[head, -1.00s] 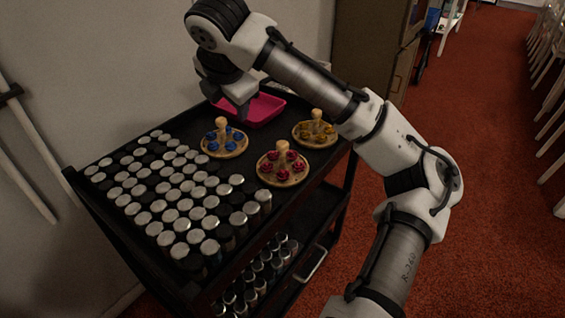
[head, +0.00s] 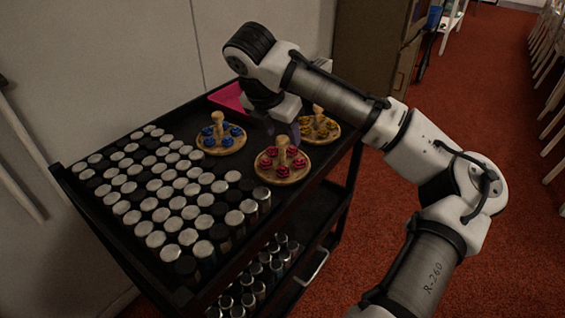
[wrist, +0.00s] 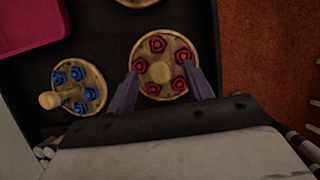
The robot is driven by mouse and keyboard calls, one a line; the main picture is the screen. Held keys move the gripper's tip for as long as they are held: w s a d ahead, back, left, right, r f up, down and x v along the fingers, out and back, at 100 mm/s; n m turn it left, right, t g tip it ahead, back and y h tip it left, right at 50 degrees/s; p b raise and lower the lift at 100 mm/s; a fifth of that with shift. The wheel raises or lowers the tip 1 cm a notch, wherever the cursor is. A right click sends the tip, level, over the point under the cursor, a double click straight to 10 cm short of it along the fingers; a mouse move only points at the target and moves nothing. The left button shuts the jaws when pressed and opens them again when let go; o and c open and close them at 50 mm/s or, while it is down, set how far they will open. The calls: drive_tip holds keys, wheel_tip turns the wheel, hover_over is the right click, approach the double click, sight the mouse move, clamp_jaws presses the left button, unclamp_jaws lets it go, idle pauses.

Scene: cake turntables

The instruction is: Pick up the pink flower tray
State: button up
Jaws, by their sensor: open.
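The pink flower tray (head: 282,166) is a round wooden turntable with several pink-red flowers around an upright wooden knob. It stands on the black cart's top, in front of the other two turntables. In the wrist view, the same tray (wrist: 161,72) lies ahead between the fingers. My gripper (head: 295,132) is open and empty, pointing down just behind and above the tray's knob in the head view. In the wrist view, my gripper (wrist: 164,86) has one finger on each side of the tray's near half. I cannot tell the exact height gap.
A blue flower turntable (head: 220,139) stands to the left and a yellow flower one (head: 319,127) behind right, partly hidden by my arm. A magenta rectangular tray (head: 232,98) lies at the back. Several silver-topped jars (head: 160,190) fill the cart's left side.

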sight(282, 138)
drive_tip(key=x, duration=0.4)
drive_tip(key=shift+f+b, duration=0.35)
drive_tip(key=shift+b, duration=0.05)
drive_tip(key=shift+a, duration=0.1)
clamp_jaws()
drive_tip(key=shift+r, duration=0.1)
